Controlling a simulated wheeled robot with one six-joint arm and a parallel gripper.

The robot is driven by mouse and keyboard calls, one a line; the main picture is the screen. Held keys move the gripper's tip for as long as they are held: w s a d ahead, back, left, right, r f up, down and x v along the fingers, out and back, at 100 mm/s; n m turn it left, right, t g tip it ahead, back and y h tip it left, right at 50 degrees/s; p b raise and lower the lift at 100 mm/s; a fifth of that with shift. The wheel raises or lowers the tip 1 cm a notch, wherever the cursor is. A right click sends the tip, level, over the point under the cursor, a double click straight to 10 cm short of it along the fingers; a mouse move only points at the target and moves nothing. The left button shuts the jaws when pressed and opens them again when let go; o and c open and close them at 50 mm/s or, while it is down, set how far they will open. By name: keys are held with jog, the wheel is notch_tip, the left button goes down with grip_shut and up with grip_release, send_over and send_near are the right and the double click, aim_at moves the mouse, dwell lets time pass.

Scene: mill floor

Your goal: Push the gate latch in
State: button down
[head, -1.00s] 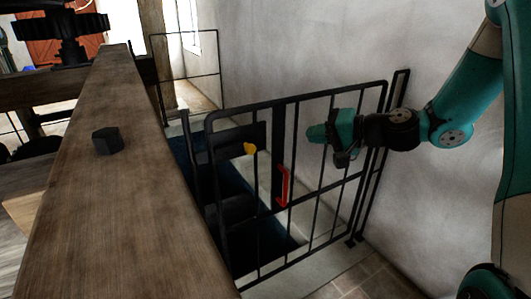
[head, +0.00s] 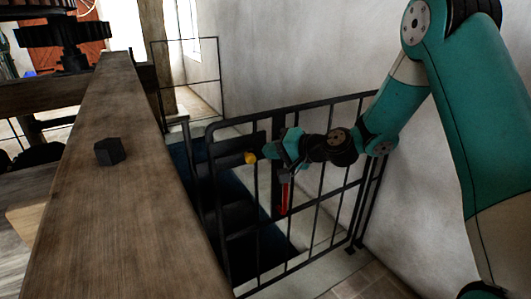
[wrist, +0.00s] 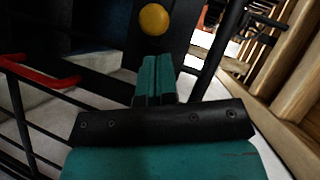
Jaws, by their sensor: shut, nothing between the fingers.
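The gate latch is a round yellow knob (head: 250,158) on a dark plate at the upper left of the black barred gate (head: 235,246). In the wrist view the yellow knob (wrist: 154,18) is just beyond my fingertips, near the top middle. My gripper (head: 270,151) is shut and empty, a short way right of the knob in the head view. In the wrist view its two teal fingers (wrist: 155,68) lie together and point at the knob, with a small gap visible between. The red handle (head: 284,197) is on the gate below my gripper, its top partly hidden.
The red handle also shows at the left of the wrist view (wrist: 40,70). A long wooden beam (head: 110,200) with a dark block (head: 109,151) runs along the left. A pale wall (head: 300,50) stands behind the gate at right.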

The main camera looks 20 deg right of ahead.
jog(key=shift+a+f, duration=0.45)
jog(key=shift+a, duration=0.4)
jog(key=a, duration=0.2)
jog(key=s+a, duration=0.1)
jog(key=a, duration=0.2)
jog(key=shift+d+r, duration=0.15)
jog(key=shift+d, duration=0.05)
send_near(249, 158)
notch_tip(249, 158, up, 3)
jog(key=s+d, duration=0.2)
jog(key=d, duration=0.1)
jog(key=shift+a+b, duration=0.1)
jog(key=shift+b, duration=0.35)
